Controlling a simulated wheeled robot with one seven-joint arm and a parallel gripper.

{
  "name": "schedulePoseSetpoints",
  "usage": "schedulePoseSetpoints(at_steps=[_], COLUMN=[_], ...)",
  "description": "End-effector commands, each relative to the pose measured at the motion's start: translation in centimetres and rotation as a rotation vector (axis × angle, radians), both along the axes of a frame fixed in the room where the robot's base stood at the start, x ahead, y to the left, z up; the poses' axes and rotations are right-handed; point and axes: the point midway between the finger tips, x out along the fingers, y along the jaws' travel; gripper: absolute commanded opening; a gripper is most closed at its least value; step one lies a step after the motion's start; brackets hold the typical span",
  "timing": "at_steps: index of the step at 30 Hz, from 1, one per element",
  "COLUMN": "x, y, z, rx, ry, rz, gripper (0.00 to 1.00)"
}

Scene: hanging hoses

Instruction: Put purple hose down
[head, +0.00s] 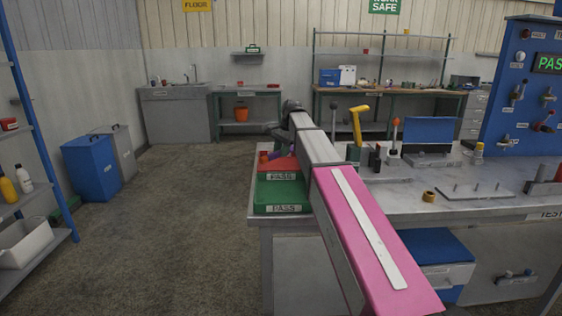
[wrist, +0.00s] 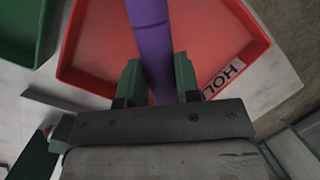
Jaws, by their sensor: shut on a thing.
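The purple hose (wrist: 151,40) runs from the top edge of the wrist view down between the green fingers of my gripper (wrist: 158,82). My gripper is shut on it. The hose is over the red tray (wrist: 100,50), which has a white label starting "HOL". I cannot tell whether the hose touches the tray floor. My own arm hides much of this area in the head view.
The grey bench (head: 440,198) holds a yellow-handled tool (head: 359,120), a blue box (head: 431,130) and a pegged plate (head: 476,190). A blue panel (head: 525,85) stands at the right. Blue and grey bins (head: 92,167) stand left. The floor between is clear.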

Motion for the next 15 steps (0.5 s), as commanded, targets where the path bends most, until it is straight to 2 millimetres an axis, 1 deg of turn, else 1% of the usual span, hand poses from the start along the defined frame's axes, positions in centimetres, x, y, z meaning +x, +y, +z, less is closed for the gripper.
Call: schedulePoseSetpoints(at_steps=[1,4,8,11,15], x=[0.8,1.4,1.5,1.4,1.4], y=[0.0,-0.1,-0.1,-0.1,-0.1], z=[-0.4,-0.8,-1.3,-2.4,-4.4], rx=[0.0,0.0,0.0,-0.001,0.0], ry=[0.001,0.0,0.0,0.0,0.0], rz=[0.0,0.0,0.001,0.001,0.001], gripper=[0.02,0.02,0.02,0.02,0.02])
